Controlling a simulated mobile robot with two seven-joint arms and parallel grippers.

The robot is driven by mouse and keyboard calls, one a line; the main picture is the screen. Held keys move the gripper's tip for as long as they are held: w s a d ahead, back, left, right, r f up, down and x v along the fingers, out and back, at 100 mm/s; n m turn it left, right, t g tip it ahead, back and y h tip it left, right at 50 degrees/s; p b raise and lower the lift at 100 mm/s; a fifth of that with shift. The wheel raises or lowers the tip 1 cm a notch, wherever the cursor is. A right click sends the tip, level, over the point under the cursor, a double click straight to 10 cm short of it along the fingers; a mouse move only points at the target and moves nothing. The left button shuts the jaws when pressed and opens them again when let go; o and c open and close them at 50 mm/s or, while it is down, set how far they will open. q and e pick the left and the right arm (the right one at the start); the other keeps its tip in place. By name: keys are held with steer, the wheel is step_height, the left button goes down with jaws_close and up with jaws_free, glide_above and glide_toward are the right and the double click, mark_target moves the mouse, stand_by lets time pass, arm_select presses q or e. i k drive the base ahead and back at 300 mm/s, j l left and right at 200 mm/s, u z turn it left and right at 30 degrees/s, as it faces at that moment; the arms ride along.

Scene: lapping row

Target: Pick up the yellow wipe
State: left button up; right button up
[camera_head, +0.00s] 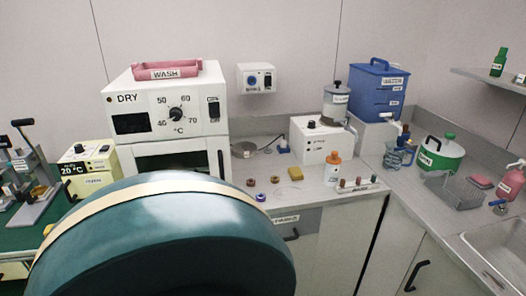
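A small yellow block-like piece (295,173), which looks like the yellow wipe, lies on the grey counter (318,196). It is in front of the white unit with the grey jar and to the left of the orange bottle. Nothing covers it. Neither of my grippers shows in the head view.
A white DRY oven (209,102) stands left of it. Small rings (262,197), an orange bottle (332,170) and a small rack (357,186) are nearby. A large teal rounded shape hides the lower left foreground; I cannot tell what it is. A sink (500,250) is at right.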

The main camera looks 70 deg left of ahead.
mark_target(295, 173)
steer(key=u, duration=1.9)
